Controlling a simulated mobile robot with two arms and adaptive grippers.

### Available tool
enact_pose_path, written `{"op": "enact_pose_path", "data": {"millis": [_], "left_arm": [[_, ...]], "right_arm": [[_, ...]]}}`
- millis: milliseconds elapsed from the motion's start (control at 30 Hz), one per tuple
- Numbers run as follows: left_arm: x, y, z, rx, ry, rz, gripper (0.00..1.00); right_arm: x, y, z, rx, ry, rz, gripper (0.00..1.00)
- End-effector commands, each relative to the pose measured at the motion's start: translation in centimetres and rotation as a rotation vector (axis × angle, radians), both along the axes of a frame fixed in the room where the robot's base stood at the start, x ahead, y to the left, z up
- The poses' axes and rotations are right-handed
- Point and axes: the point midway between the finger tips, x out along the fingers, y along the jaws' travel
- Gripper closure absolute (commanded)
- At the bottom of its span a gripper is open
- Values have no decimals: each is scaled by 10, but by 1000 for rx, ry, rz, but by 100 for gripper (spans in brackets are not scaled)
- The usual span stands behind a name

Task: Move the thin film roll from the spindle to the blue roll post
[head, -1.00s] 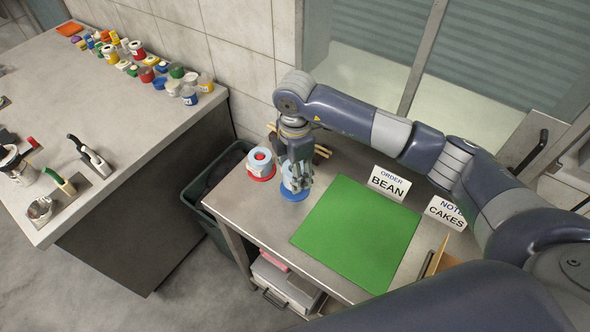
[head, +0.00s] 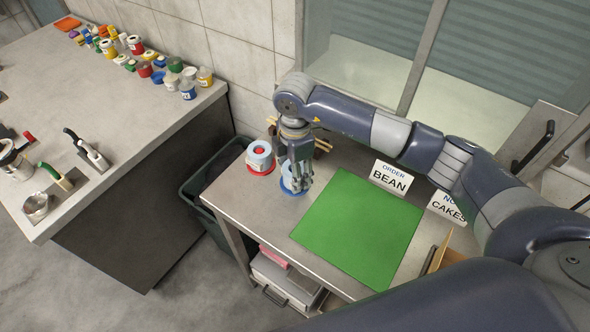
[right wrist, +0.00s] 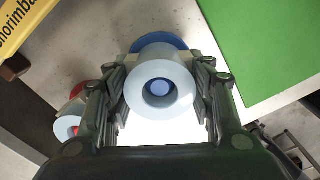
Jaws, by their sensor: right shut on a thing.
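My right gripper (head: 299,178) reaches down to the table and is shut on a pale blue film roll (right wrist: 143,86); in the right wrist view its fingers (right wrist: 160,90) flank the roll. The blue roll post's round base (head: 286,191) shows under the roll, and its blue tip (right wrist: 160,88) shows inside the roll's hole, so the roll is around the post. I cannot tell whether the roll rests fully on the base. Another pale roll (head: 259,154) sits on a red post (head: 260,171) just left. My left gripper is not in view.
A green mat (head: 358,230) lies right of the posts. An order sign reading BEAN (head: 391,179) and a CAKES sign (head: 447,208) stand behind it. The wall is close behind. A dark bin (head: 205,190) stands left of the table. Jars crowd the left counter's back.

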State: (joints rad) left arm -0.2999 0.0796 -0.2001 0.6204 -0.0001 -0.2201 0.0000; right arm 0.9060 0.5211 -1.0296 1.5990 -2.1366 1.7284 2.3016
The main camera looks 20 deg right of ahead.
Motion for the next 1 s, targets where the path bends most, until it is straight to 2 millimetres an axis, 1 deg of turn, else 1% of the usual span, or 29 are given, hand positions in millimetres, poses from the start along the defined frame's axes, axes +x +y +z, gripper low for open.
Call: {"op": "enact_pose_path", "data": {"millis": [167, 200, 300, 567, 633, 733, 867, 1000], "left_arm": [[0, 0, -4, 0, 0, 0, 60], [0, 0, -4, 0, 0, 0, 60], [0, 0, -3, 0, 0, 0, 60], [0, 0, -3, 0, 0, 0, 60], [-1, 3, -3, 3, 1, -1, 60], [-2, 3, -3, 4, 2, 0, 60], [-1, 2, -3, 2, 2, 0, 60], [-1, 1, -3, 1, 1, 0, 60]], "right_arm": [[0, 0, -5, 0, 0, 0, 79], [0, 0, -5, 0, 0, 0, 48], [0, 0, -5, 0, 0, 0, 27], [0, 0, -5, 0, 0, 0, 27], [0, 0, -4, 0, 0, 0, 27], [1, 0, 1, 0, -1, 0, 27], [1, 0, 19, 2, -4, 1, 27], [2, 0, 50, 1, -6, 0, 27]]}}
